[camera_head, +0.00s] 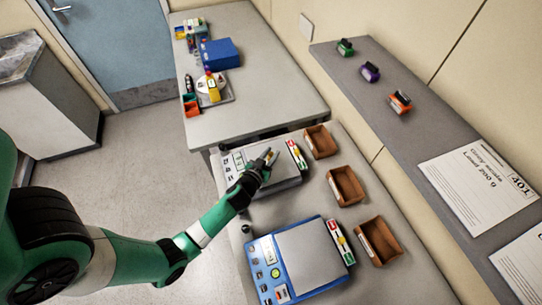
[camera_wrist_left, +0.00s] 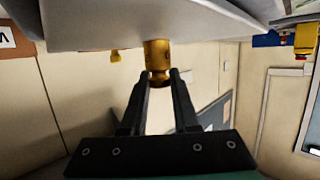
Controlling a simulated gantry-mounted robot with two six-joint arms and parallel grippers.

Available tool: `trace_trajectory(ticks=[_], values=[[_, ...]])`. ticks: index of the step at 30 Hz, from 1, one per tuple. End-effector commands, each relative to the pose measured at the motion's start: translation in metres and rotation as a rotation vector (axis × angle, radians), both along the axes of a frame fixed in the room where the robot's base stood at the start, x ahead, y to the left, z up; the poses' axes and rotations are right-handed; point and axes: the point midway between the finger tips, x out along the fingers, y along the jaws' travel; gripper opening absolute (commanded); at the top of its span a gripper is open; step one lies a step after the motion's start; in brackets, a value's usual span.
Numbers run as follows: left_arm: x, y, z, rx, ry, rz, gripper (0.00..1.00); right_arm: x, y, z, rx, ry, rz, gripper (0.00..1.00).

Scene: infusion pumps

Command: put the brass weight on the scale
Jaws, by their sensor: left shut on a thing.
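My left gripper (camera_head: 269,157) reaches over the grey scale (camera_head: 288,172) on the near bench. In the left wrist view it is shut on the brass weight (camera_wrist_left: 157,58), a small gold-coloured cylinder with a narrow neck held between the fingertips (camera_wrist_left: 160,80). That view looks upside down, and the weight's base meets or nearly meets a pale surface; I cannot tell whether it touches. A blue scale (camera_head: 310,255) with a bare plate stands nearer. My right gripper is not in view.
Several brown bins (camera_head: 346,185) line the bench behind the scales. Coloured strips stand beside each scale. The far table (camera_head: 265,95) holds a blue box (camera_head: 220,53) and other items. A grey shelf (camera_head: 425,125) carries several small coloured objects and paper signs.

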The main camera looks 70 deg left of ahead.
Motion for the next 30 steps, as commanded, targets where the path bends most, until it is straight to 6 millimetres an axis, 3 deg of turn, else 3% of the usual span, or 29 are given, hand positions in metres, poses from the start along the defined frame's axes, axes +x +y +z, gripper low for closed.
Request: trace_trajectory(ticks=[9,10,14,25,30], values=[[0.000,0.000,-0.003,0.001,-0.002,0.000,0.00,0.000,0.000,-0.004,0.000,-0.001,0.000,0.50],[0.000,0.000,-0.001,0.001,-0.001,0.000,0.34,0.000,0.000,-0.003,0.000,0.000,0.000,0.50],[0.000,0.000,-0.001,0.001,-0.001,0.000,0.57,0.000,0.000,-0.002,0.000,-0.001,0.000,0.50],[0.000,0.000,0.005,0.001,-0.001,0.000,0.59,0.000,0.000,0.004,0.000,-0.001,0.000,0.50],[-0.021,-0.018,0.011,0.000,0.000,-0.002,0.59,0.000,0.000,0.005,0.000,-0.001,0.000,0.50]])
